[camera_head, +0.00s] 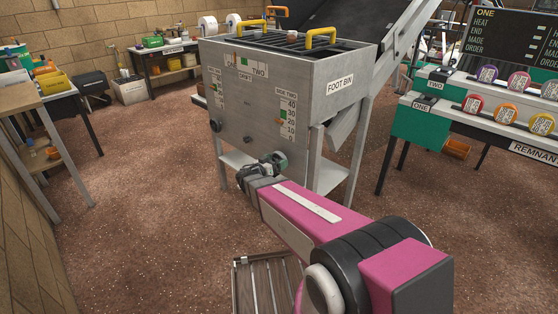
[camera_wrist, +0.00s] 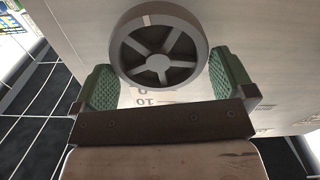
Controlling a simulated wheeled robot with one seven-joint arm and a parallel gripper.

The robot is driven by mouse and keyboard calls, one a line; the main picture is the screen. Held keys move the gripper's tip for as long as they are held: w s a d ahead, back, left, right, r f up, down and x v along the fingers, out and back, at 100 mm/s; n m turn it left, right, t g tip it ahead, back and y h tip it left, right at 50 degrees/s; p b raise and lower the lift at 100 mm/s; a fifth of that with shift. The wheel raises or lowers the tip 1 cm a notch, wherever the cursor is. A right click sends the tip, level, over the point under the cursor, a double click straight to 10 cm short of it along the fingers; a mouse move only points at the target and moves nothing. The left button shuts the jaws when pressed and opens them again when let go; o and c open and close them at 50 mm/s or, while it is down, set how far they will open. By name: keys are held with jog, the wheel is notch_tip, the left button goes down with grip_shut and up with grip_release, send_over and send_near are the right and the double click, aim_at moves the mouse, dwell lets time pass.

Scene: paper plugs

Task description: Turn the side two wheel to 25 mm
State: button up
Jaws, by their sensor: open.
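The side two wheel (camera_wrist: 158,48) is a dark grey spoked wheel with a pale mark on its upper rim, on the machine's front face in the wrist view. My gripper (camera_wrist: 165,84) is open, with one green padded finger at each side of the wheel's lower part. I cannot tell if the pads touch it. In the head view my gripper (camera_head: 262,166) is low against the machine's front and hides the wheel. Above it is the SIDE TWO scale (camera_head: 288,116), marked 0 to 40, with a small orange-brown marker near its middle. The exact reading is too small to tell.
Benches stand left and right, with a REMNANT rack (camera_head: 480,122) at right. Brown floor is open at left.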

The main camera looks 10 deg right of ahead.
jog(key=shift+x, duration=1.2)
jog(key=c, duration=0.6)
jog(key=shift+n, duration=0.3)
